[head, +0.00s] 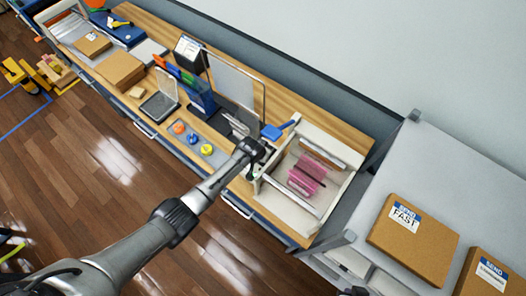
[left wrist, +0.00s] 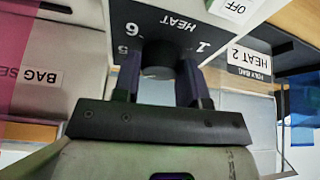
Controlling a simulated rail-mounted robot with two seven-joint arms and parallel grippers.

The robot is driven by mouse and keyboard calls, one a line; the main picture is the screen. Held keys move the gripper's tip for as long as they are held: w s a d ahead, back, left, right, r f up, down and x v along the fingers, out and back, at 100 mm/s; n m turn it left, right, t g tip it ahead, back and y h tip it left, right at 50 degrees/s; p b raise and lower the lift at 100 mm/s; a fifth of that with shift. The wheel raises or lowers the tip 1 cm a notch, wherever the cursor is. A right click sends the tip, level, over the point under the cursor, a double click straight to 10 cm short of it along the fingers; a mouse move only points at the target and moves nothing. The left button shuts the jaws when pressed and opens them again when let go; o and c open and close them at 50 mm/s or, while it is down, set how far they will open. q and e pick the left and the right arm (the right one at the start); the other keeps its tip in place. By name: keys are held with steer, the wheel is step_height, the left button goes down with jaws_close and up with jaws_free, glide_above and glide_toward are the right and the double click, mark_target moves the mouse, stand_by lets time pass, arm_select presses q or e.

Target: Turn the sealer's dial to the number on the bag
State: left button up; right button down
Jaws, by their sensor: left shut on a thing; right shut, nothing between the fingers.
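The sealer's dial (left wrist: 159,58) is a dark round knob on a black panel (left wrist: 210,22) marked HEAT, with 1, 5 and 6 readable around it. My left gripper (left wrist: 160,76) is shut on the dial, one finger on each side. The dial's pointer is hidden. A tag (left wrist: 249,62) reading HEAT 2 and POLY BAG shows right of the dial. In the head view my left gripper (head: 254,152) is at the bench, and its wrist hides the dial. My right gripper (head: 355,291) shows only as a small dark part at the bottom edge, shut and empty.
A cream tray (head: 334,214) with pink bags (head: 306,176) stands right of my left gripper. Cardboard boxes (head: 412,240) sit on the grey table (head: 440,165) at right.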

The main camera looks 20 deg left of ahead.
arm_select(q)
steer(key=o, duration=0.9)
steer(key=shift+r, duration=0.15)
steer(key=v, duration=1.3)
steer(key=shift+s+r+p, duration=0.2)
steer(key=shift+p, duration=0.15)
